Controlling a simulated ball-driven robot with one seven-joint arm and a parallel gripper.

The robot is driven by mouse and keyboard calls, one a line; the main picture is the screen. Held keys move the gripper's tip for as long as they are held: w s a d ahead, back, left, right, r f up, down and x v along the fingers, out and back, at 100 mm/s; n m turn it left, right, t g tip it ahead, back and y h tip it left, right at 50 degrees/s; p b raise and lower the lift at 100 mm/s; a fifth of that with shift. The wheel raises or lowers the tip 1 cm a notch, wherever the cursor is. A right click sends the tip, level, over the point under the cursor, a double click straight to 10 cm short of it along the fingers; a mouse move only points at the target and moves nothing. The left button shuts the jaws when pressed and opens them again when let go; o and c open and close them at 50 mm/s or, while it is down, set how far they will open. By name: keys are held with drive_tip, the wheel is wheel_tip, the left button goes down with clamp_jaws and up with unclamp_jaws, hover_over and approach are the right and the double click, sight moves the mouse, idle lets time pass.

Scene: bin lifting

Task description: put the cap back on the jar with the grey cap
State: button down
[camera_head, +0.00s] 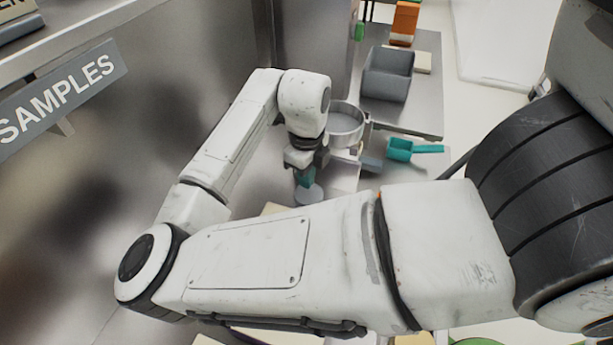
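My gripper (304,176) points down in the middle of the view, beyond my forearm. A small teal part shows at its fingertips; I cannot tell whether it belongs to the fingers or is something held. Just below the fingertips is a round, pale grey disc (309,195). It may be the grey cap or the top of a jar; it is too small to tell. I cannot see a gap between the fingers or whether they touch the disc. No jar body shows clearly, and my arm hides much of the surface in front.
A round metal pan (345,122) stands close behind my gripper. A teal scoop (401,150) lies to the right. A grey bin (387,76) and an orange item (404,22) stand farther back. A metal wall with a SAMPLES sign (62,92) is at left.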

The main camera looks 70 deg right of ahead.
drive_tip(key=shift+r+p, duration=1.45)
drive_tip(key=shift+r, duration=0.75)
